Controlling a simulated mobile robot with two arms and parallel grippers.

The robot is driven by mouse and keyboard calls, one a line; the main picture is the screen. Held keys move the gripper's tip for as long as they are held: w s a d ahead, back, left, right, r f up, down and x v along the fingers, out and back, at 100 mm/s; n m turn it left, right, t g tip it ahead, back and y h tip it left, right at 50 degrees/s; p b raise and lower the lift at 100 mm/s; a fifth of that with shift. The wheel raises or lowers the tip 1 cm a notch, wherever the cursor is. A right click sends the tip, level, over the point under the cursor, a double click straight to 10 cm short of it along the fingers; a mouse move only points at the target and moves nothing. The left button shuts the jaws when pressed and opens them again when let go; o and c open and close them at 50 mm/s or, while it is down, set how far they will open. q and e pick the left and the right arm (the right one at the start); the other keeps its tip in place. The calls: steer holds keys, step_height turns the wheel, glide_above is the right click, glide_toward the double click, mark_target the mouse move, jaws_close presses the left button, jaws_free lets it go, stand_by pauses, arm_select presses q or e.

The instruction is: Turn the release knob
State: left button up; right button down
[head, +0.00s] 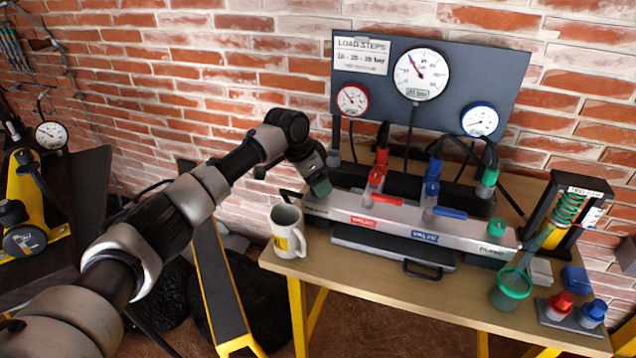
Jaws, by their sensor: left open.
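A metal manifold (462,229) lies along the wooden table (385,294). It carries a red valve lever (386,198) and a blue valve lever (449,212), with plates reading "VALVE" below them. A small green knob (497,224) sits at its right end; the label beside it is too small to read surely. I cannot tell for certain which part is the release knob. My left gripper (294,181) is open at the manifold's left end, above and behind the mug. A teal piece shows at its right finger. I see nothing held in it. My right gripper is out of view.
A dark gauge panel (448,60) with several dials stands behind the manifold. A mug (287,232) stands at the table's left corner. A green cup (511,289), a spring stand (566,215) and red and blue knobs on a plate (571,317) crowd the right end.

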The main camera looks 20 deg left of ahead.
arm_select(q)
steer(key=shift+x, duration=0.85)
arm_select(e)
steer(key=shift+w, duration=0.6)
arm_select(q)
steer(key=shift+c, duration=0.4)
